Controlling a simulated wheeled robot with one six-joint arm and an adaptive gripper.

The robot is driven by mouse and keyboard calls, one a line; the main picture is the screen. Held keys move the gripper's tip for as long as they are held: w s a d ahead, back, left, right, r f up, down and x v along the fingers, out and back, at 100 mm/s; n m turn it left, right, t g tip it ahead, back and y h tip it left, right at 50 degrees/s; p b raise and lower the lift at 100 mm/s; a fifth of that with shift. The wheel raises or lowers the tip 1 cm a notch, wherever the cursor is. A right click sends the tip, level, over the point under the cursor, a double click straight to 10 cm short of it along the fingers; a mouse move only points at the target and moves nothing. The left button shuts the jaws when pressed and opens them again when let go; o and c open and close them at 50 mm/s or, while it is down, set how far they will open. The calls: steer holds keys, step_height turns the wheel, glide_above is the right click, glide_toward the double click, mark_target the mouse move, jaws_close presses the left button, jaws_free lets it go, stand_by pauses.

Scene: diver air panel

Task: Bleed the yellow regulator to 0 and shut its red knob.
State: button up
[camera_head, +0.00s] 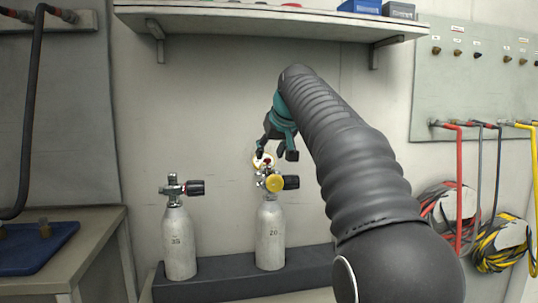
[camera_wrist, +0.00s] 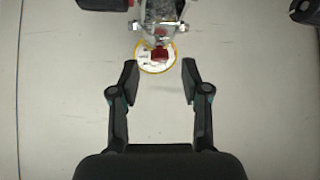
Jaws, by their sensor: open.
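The yellow regulator (camera_head: 274,184) is mounted on the valve of the grey cylinder (camera_head: 270,235) marked 20. A yellow-rimmed round gauge (camera_head: 256,161) shows behind it; its reading is too small to tell. The gauge also shows in the wrist view (camera_wrist: 144,64), partly covered by the red knob (camera_wrist: 160,54) and metal fittings. My gripper (camera_head: 277,154) is just above the regulator in the head view. In the wrist view my gripper (camera_wrist: 160,77) is open and empty, its fingertips on either side of the line to the red knob and apart from it.
A second grey cylinder (camera_head: 179,243) marked 35 stands at the left on the same dark bench (camera_head: 215,287). A shelf (camera_head: 240,19) hangs above. A wall panel with hoses (camera_head: 480,90) is at the right, and a table with a blue tray (camera_head: 35,252) at the left.

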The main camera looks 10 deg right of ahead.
steer(key=shift+x, duration=0.85)
jaws_close()
steer(key=shift+m+h, duration=0.3)
steer(key=shift+m, duration=0.1)
steer(key=m+h, duration=0.1)
steer(key=m, duration=0.1)
steer(key=a+m+h, duration=0.1)
steer(key=m+h, duration=0.1)
steer(key=shift+m+g+h, duration=0.3)
steer(key=shift+m, duration=0.1)
steer(key=m+h, duration=0.1)
steer(key=m+g+h, duration=0.1)
steer(key=m, duration=0.1)
steer(key=m+g+h, duration=0.1)
steer(key=m, duration=0.1)
steer(key=shift+w+a+h, duration=0.2)
steer(key=shift+w+h, duration=0.05)
steer(key=shift+h, duration=0.05)
steer(key=shift+m, duration=0.3)
